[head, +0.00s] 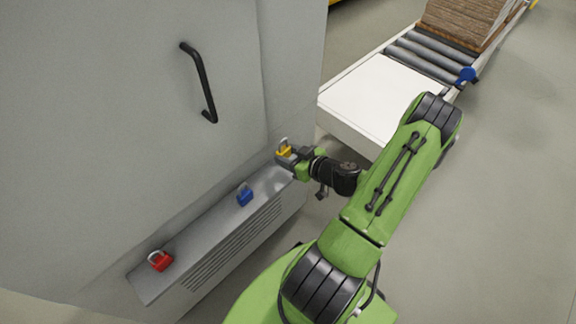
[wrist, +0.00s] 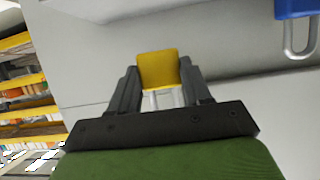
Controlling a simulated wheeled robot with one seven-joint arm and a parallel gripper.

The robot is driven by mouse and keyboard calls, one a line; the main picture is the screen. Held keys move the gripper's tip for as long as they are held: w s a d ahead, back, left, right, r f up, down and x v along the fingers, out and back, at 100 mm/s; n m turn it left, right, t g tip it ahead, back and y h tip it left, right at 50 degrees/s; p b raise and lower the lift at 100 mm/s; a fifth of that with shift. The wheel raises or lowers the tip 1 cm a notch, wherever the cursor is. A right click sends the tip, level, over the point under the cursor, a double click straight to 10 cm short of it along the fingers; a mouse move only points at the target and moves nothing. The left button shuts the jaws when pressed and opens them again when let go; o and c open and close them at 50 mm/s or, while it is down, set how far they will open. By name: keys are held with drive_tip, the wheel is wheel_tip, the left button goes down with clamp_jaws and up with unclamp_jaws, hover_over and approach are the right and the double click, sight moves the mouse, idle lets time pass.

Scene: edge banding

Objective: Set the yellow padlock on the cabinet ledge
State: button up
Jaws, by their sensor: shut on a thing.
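The yellow padlock (head: 284,151) is between the fingers of my gripper (head: 287,157), at the far right end of the cabinet ledge (head: 213,235). In the wrist view my gripper (wrist: 160,85) is shut on the yellow body of the padlock (wrist: 158,69), and part of its metal shackle shows below the body. The padlock is at or just above the ledge; I cannot tell if it touches it. The blue padlock (head: 245,195) stands at the middle of the ledge and shows in the wrist view's top right corner (wrist: 296,9). The red padlock (head: 160,261) is at the near left end.
The grey cabinet (head: 140,120) with a black handle (head: 201,82) rises behind the ledge. A white table (head: 375,98) and a roller conveyor (head: 425,58) with stacked boards (head: 462,20) are at the upper right. Bare ledge lies between the padlocks.

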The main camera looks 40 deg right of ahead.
sight(288, 172)
drive_tip(key=f+b, duration=0.1)
drive_tip(key=f, duration=0.4)
drive_tip(key=shift+w+b, duration=0.2)
drive_tip(key=shift+b, duration=0.1)
drive_tip(key=shift+f, duration=0.2)
drive_tip(key=o, duration=1.1)
drive_tip(key=shift+r, duration=0.1)
